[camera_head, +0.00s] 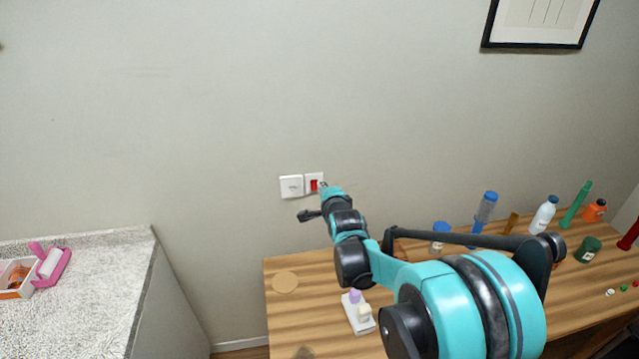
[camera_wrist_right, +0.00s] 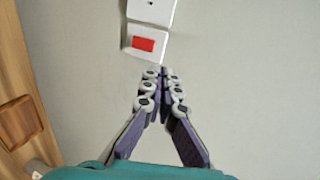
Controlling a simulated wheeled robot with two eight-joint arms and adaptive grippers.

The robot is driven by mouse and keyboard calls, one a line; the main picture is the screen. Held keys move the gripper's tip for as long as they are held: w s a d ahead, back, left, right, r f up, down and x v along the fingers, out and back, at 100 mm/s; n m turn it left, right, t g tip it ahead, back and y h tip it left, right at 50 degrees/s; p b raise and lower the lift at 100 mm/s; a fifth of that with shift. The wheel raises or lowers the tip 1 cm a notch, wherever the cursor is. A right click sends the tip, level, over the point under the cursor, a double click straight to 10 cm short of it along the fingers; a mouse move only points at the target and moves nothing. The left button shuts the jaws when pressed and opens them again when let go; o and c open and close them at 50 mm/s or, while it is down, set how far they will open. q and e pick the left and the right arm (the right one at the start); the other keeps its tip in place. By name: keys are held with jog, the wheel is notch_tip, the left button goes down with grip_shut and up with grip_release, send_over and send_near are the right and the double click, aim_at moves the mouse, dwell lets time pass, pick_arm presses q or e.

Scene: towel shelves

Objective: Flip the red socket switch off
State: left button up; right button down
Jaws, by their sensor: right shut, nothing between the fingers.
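The red socket switch (camera_head: 314,185) is a small red rocker on a white plate on the wall, just right of a white socket plate (camera_head: 291,187). In the right wrist view the red switch (camera_wrist_right: 143,44) lies just beyond and slightly left of my fingertips. My right gripper (camera_wrist_right: 162,70) is shut and empty, its tips close to the lower edge of the switch plate. In the head view my right gripper (camera_head: 323,186) overlaps the right side of the switch plate. I cannot tell whether the tips touch it. My left gripper is not in view.
A speckled counter (camera_head: 95,290) is at left. The wall around the switch is bare.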

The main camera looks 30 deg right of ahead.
jog(key=v, duration=0.2)
jog(key=p+v, duration=0.1)
jog(key=v, duration=0.1)
jog(key=shift+s+a+r, duration=0.1)
jog(key=shift+s+r, duration=0.1)
jog(key=shift+r, duration=0.3)
